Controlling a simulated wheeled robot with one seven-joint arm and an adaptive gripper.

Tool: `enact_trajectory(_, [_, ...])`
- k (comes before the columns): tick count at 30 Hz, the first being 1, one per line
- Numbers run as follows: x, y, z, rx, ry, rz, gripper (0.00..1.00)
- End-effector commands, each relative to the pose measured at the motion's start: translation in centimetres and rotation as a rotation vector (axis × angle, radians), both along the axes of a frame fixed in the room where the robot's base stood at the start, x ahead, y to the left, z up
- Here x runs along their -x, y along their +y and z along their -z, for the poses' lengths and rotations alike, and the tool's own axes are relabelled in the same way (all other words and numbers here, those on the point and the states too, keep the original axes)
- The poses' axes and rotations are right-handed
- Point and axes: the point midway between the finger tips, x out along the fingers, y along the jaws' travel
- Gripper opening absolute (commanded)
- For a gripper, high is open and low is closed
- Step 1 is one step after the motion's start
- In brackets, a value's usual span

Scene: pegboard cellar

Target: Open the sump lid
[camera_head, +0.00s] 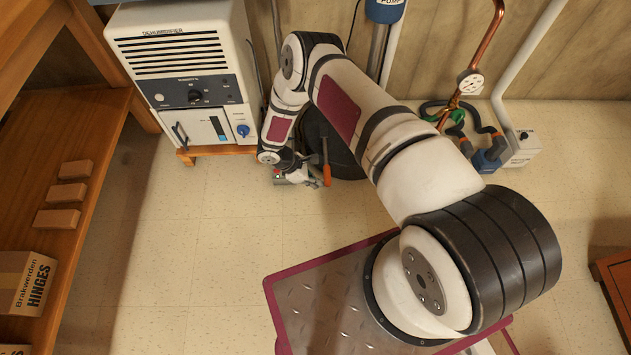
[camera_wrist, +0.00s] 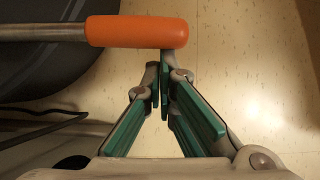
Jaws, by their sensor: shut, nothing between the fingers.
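The sump lid (camera_head: 345,150) is a dark round disc on the floor by the back wall, partly hidden behind my arm. An orange handle grip (camera_head: 326,175) on a metal bar shows at its left front edge. In the wrist view, the orange grip (camera_wrist: 137,31) lies across the top, on the end of the metal bar (camera_wrist: 45,32), with the dark lid (camera_wrist: 35,75) below and behind it. My gripper (camera_wrist: 160,78) is shut and empty, its tips just short of the grip's right end. I cannot tell whether they touch it. The lid appears flat on the floor.
A white dehumidifier (camera_head: 185,75) stands left of my arm. A blue pump (camera_head: 385,10) and pipes rise behind the lid. A copper pipe with a gauge (camera_head: 471,83) and valves stands to the right. Wooden shelving (camera_head: 90,115) lines the left. The tiled floor (camera_head: 215,240) in front is clear.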

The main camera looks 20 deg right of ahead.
Motion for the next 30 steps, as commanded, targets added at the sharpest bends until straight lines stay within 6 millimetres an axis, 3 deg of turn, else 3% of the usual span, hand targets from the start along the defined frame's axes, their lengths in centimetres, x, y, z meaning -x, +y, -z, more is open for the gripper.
enact_trajectory(30, [-0.1,-0.3,-2.2,-0.188,-0.06,-0.001,0.0])
